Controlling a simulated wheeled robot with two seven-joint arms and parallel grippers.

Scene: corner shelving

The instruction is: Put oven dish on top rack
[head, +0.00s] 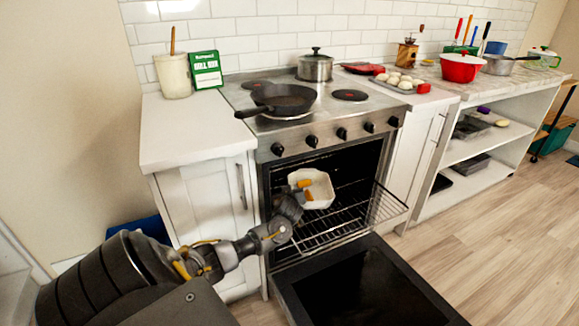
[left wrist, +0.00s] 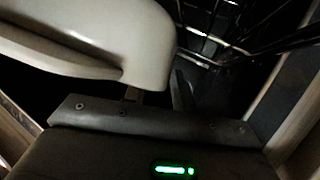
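The white oven dish (head: 320,190) is in the mouth of the open oven (head: 345,155), above the wire rack (head: 335,228). It also fills the upper left of the left wrist view (left wrist: 100,40). My left gripper (head: 305,189) is at the dish's left edge, its yellow-marked fingers at the wall, and appears shut on it. My right gripper is not in view.
The oven door (head: 360,285) is folded down in front. The rack sticks out of the oven, with a raised mesh side (head: 385,205) at right. A frying pan (head: 283,99) and a pot (head: 315,68) stand on the stove. Cabinets flank the oven; open floor lies right.

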